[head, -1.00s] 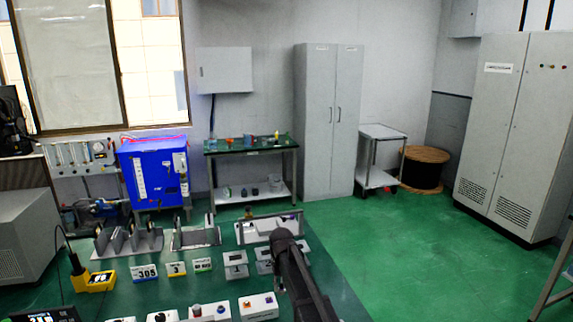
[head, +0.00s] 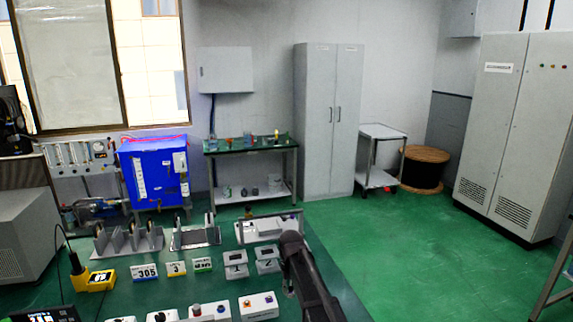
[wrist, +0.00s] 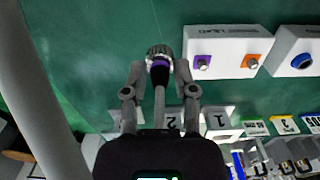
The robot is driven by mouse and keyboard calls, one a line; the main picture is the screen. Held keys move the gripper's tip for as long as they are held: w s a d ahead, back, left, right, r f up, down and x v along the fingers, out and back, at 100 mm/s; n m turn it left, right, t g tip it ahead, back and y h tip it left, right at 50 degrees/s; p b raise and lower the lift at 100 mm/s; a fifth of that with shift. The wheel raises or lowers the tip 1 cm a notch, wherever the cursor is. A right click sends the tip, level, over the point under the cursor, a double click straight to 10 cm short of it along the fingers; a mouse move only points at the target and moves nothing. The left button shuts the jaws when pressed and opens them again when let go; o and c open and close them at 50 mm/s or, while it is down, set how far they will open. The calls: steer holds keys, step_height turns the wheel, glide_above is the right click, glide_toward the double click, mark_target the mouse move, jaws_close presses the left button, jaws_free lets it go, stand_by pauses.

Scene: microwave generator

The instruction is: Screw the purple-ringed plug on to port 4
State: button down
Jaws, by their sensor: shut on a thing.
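In the wrist view my gripper (wrist: 159,68) is shut on the purple-ringed plug (wrist: 158,70), which has a dark grey knurled collar at its far end and a pale shaft or cable running back between the fingers. A white port box (wrist: 222,60) lies just right of the plug, clear of it. It carries a purple-ringed port (wrist: 202,62) and an orange-ringed port (wrist: 250,62). Its lettering is too small to read, so I cannot tell which is port 4. In the head view my arm hides most of the gripper, and the plug cannot be made out.
Bare tabletop lies left of the plug in the wrist view.

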steer(key=shift+s+d, duration=0.35)
steer(key=shift+d, duration=0.4)
steer(key=shift+s+d, duration=0.1)
steer(key=shift+s+d+f, duration=0.1)
steer(key=shift+s+d, duration=0.2)
steer(key=shift+d, duration=0.4)
steer(key=shift+s+d+f, duration=0.1)
steer(key=shift+s+d, duration=0.25)
steer(key=shift+d, duration=0.4)
steer(key=shift+s+d+f, duration=0.1)
steer(key=shift+s+d, duration=0.2)
steer(key=shift+d, duration=0.4)
steer(key=shift+d, duration=0.15)
steer(key=shift+s+d+f+b, duration=0.15)
steer(key=shift+s+d, duration=0.2)
steer(key=shift+d, duration=0.35)
steer(key=shift+s+d+r+b, duration=0.15)
steer(key=shift+s+d, duration=0.2)
steer(key=shift+d, duration=0.35)
steer(key=shift+s+d+f+b, duration=0.15)
steer(key=shift+s+d, duration=0.2)
steer(key=shift+d, duration=0.35)
steer(key=shift+d, duration=0.1)
